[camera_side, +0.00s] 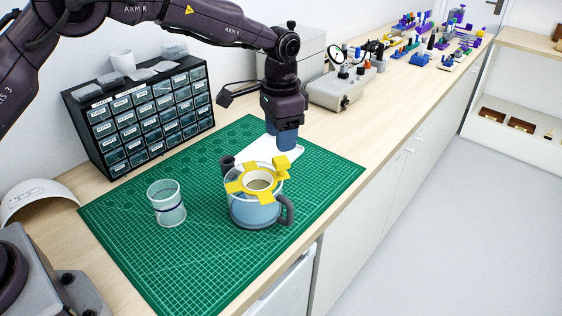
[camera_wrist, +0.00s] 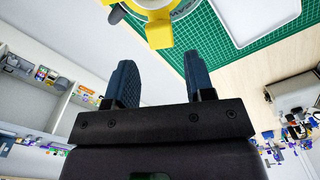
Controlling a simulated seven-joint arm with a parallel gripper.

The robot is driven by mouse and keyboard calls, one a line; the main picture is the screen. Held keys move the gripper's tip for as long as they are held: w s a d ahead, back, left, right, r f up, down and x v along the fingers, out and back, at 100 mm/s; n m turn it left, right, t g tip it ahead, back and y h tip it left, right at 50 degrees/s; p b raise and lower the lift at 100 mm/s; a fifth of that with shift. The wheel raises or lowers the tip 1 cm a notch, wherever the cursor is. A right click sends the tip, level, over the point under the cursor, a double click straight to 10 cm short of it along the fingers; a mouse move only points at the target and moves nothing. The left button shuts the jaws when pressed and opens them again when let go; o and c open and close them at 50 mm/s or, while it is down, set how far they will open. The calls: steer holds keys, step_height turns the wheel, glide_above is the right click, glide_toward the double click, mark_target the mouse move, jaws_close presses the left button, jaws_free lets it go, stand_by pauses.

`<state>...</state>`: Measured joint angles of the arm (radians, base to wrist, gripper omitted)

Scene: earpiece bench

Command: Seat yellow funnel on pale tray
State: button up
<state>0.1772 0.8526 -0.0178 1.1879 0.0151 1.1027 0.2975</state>
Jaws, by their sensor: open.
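The yellow funnel (camera_side: 236,186) sits on top of a clear glass jug (camera_side: 252,212) with dark handles, on the green mat. Its raised yellow tab points toward my gripper. The pale tray (camera_side: 256,151) lies flat on the mat behind the jug, partly hidden by my gripper and the funnel. My gripper (camera_side: 283,140) is open and empty, pointing down above the tray, just behind the funnel. In the wrist view, the funnel's tab (camera_wrist: 159,32) shows beyond my open fingers (camera_wrist: 158,62), apart from them. The tray (camera_wrist: 255,18) is at the upper right there.
A clear cup (camera_side: 167,205) stands on the green mat (camera_side: 190,270) left of the jug. A dark drawer cabinet (camera_side: 145,115) stands behind. A grey instrument box (camera_side: 335,91) is at the back right. The mat's front and right parts are clear.

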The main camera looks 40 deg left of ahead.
mark_target(281, 160)
steer(key=shift+f, duration=2.85)
steer(key=c, duration=0.7)
step_height(281, 160, up, 11)
steer(key=shift+r, duration=0.1)
steer(key=shift+c, duration=0.3)
steer(key=w+a+f+m, duration=0.3)
steer(key=a+f+m, duration=0.2)
steer(key=m, duration=0.7)
steer(key=w+a+f+m, duration=0.3)
steer(key=a+f+m, duration=0.3)
steer(key=m, duration=0.7)
steer(key=shift+w+a+f, duration=0.15)
steer(key=shift+w+a, duration=0.05)
steer(key=shift+a, duration=0.5)
